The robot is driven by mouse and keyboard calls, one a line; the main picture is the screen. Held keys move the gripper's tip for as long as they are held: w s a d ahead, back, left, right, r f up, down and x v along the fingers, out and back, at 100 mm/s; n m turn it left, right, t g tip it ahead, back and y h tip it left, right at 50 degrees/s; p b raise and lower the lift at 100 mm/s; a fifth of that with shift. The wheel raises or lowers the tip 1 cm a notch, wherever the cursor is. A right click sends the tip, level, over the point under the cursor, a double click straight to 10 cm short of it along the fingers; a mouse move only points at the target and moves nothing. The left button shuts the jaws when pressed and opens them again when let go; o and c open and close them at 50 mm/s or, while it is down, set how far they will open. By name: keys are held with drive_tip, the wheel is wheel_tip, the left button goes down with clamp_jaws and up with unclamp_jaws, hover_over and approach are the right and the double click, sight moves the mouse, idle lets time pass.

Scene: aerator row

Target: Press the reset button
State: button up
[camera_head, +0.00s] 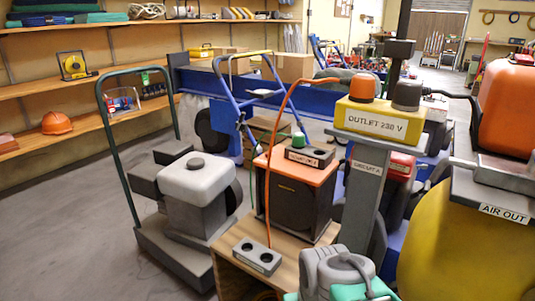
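No button with a readable "reset" label shows in the camera_head view. A yellow box (378,121) marked "OUTLET 230 V" stands on a grey post (362,195), with an orange plug (364,88) and a dark grey cap (406,95) on top. A small grey box (257,256) with two dark round spots lies on a wooden top. I cannot make out my gripper.
A grey tank on a green-handled cart (165,240) stands at left. An orange cord (268,160) arches over the dark unit. The floor (70,220) at left is clear.

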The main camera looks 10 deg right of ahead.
clamp_jaws()
idle(0.3)
idle(1.1)
